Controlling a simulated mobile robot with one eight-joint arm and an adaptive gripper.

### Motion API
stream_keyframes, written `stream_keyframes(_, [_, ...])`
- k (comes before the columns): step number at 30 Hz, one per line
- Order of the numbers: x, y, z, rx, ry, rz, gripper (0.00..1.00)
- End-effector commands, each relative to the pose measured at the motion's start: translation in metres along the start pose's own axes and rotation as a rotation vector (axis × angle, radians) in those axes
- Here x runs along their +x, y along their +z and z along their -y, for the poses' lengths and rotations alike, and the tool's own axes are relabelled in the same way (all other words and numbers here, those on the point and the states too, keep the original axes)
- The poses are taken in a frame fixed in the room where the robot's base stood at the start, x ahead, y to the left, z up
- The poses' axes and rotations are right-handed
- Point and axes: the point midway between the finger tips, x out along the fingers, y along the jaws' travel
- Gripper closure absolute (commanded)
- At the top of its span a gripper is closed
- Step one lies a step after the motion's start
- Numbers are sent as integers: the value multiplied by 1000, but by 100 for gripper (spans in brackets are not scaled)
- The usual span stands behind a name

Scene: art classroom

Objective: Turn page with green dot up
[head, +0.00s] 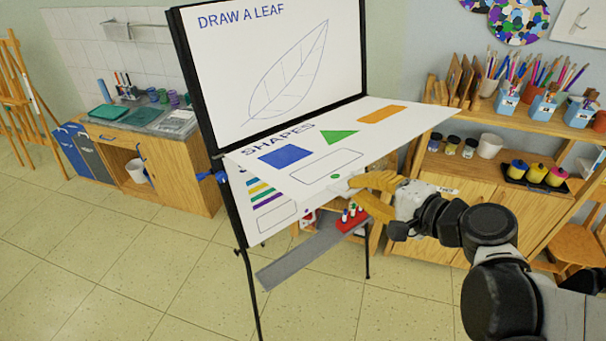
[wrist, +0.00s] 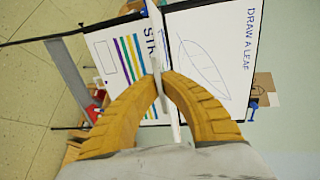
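The white SHAPES page (head: 385,135) juts out nearly level from the middle of the flip chart stand. It carries a blue rectangle, a green triangle and an orange shape. Its green dot (head: 335,176) lies near the free edge, beside my gripper (head: 352,182). The yellow fingers are shut on that edge. In the wrist view, the fingertips (wrist: 163,84) close on the page seen edge-on, and the dot is hidden. Above is the upright DRAW A LEAF page (head: 290,30). Below hangs a page with coloured stripes (head: 262,193), partly covered by the raised page.
The stand has a grey tray (head: 300,255) low in front, with a red holder (head: 352,223) at its right end. A wooden shelf unit (head: 465,170) with jars and pencils stands behind at right. A sink cabinet (head: 190,175) stands at left. The floor in front is clear.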

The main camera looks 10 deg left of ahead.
Motion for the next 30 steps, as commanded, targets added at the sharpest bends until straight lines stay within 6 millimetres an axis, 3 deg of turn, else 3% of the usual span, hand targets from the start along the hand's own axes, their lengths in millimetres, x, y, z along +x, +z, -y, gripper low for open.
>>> stream_keyframes(9, [-3,1,30,0,0,2,100])
stream_keyframes(20, [-3,1,31,0,0,1,100])
stream_keyframes(30, [0,1,60,-1,0,2,100])
